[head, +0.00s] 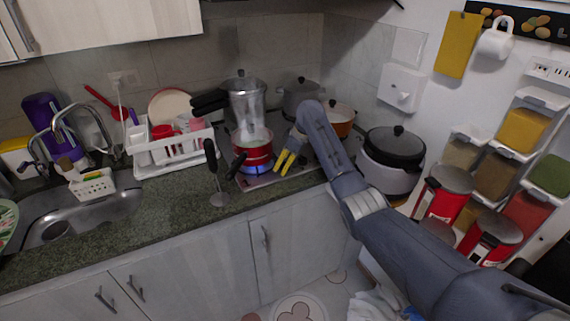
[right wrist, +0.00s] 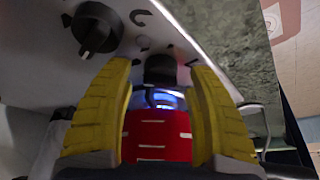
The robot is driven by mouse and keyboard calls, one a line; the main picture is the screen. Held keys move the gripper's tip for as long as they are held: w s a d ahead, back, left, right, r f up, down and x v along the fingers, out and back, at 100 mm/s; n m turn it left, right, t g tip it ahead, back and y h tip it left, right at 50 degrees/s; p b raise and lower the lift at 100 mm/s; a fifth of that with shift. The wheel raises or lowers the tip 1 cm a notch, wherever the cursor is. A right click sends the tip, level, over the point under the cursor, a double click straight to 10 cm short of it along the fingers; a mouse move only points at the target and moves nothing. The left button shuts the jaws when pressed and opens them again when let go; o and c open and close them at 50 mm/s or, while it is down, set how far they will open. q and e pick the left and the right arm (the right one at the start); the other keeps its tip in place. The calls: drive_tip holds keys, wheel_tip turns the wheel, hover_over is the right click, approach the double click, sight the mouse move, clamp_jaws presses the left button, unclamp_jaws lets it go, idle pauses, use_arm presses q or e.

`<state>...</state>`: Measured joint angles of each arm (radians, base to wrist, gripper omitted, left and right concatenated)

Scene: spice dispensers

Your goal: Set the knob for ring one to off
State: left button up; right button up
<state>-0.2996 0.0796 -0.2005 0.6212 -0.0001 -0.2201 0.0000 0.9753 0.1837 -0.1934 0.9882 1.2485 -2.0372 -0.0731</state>
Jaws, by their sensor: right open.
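The cooktop (head: 262,180) carries a red pot (head: 253,152) over a lit blue flame (head: 252,168). The right gripper (head: 287,161), with yellow fingers, is just right of the pot at the cooktop's front part. In the right wrist view the gripper (right wrist: 160,72) is open, its fingers apart. A dark knob-like shape (right wrist: 160,69) shows between the fingertips; I cannot tell whether they touch it. Another black knob (right wrist: 97,30) is on the pale panel to the left, outside the fingers. The red pot (right wrist: 157,135) and blue flame (right wrist: 166,98) show beyond. The left gripper is not in view.
A metal pot (head: 245,98) stands behind the red pot.

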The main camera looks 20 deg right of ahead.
drive_tip(key=shift+o, duration=0.2)
drive_tip(key=shift+f, duration=0.1)
clamp_jaws()
idle(0.4)
